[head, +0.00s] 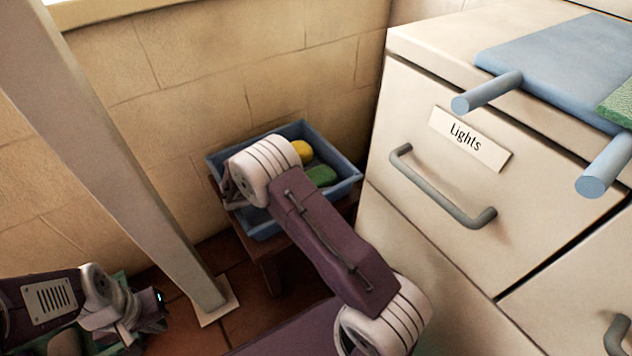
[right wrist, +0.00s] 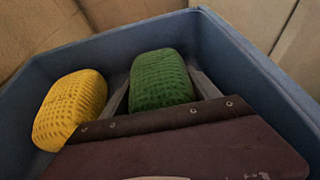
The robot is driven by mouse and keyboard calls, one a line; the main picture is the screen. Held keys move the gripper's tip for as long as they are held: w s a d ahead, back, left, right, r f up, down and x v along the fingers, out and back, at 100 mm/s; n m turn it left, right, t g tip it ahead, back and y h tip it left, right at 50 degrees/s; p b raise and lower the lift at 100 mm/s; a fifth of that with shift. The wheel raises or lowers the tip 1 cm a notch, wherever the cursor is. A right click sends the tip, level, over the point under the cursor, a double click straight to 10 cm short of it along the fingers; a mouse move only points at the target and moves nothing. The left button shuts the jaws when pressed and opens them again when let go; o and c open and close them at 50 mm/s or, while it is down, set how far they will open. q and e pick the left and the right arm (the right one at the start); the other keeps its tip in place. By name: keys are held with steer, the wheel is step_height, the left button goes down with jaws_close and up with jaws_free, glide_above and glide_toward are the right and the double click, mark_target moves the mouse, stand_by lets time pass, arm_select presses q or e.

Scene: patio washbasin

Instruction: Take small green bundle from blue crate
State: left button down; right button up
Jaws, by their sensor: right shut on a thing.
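The small green bundle (head: 320,176) lies in the blue crate (head: 338,190), near the crate's right side in the head view. In the right wrist view the green bundle (right wrist: 160,80) sits between the two grey fingers of my right gripper (right wrist: 160,92), which is shut on it. The bundle is still inside the crate (right wrist: 245,62), below its rim. In the head view my right arm covers part of the crate and the fingers are hidden. My left gripper (head: 150,308) is at the lower left, away from the crate; its finger opening is unclear.
A yellow bundle (right wrist: 70,110) lies beside the green one in the crate. The crate stands on a dark stool (head: 268,268) against the tiled wall. A slanted grey post (head: 130,160) is to the left. A drawer cabinet (head: 400,220) labelled Lights, with a blue tray (head: 560,65) on top, is close at right.

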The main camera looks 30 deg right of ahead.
mark_target(316, 175)
step_height(316, 175, up, 10)
steer(key=p, duration=0.7)
steer(key=shift+r, duration=0.15)
